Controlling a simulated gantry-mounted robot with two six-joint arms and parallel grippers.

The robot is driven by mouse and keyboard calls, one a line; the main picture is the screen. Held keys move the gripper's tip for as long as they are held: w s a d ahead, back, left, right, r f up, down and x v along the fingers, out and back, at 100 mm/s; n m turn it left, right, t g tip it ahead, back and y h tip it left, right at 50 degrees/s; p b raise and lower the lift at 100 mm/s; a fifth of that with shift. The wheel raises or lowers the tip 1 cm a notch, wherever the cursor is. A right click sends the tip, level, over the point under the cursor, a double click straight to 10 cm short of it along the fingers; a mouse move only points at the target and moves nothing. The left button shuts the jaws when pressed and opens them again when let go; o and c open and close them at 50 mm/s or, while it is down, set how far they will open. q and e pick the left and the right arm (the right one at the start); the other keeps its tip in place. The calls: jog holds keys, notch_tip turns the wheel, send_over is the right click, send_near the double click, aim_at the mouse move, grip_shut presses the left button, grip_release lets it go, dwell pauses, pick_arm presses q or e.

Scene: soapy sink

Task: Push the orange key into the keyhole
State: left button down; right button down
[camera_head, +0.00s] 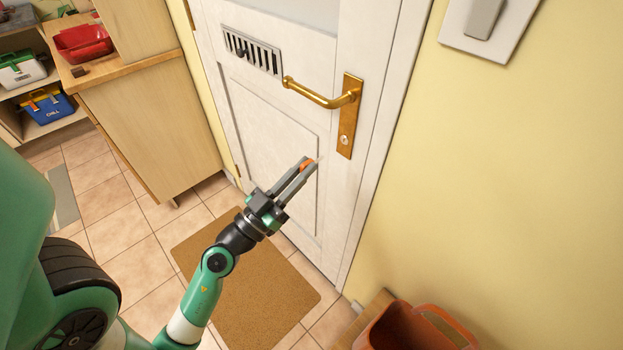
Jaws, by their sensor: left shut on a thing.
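The white door (265,140) carries a brass plate (350,117) with a handle (325,98). The keyhole (344,139) is in the lower part of that plate, below the handle. My left gripper (307,166) is shut on the orange key (306,164), which shows between its fingertips. The gripper is below and to the left of the keyhole in the picture, with its fingers pointing up and right toward the door. The key's tip looks apart from the keyhole, and most of the key is hidden by the fingers. My right gripper is out of view.
A brown mat (250,285) lies on the tiled floor before the door. A wooden cabinet (150,125) stands at left, with a red tray (85,43) on top. An orange bin (400,325) stands at the lower right.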

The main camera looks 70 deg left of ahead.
pick_arm(q)
jog(key=shift+s+a+r+p, duration=0.1)
jog(key=shift+a+r+p, duration=0.1)
jog(key=shift+p, duration=0.25)
jog(key=shift+w+a+f+p, duration=0.1)
jog(key=shift+w+a+p, duration=0.25)
jog(key=shift+w, duration=0.55)
jog(key=shift+w+a+f+p, duration=0.1)
jog(key=shift+w+a+p, duration=0.1)
jog(key=shift+w+a, duration=0.45)
jog(key=shift+w+a+p, duration=0.2)
jog(key=shift+w+p, duration=0.05)
jog(key=shift+w, duration=0.85)
jog(key=shift+p, duration=0.5)
jog(key=shift+w+a, duration=0.4)
jog(key=shift+w, duration=0.4)
jog(key=shift+w+a, duration=0.35)
jog(key=shift+w, duration=0.45)
jog(key=c, duration=0.8)
grip_release()
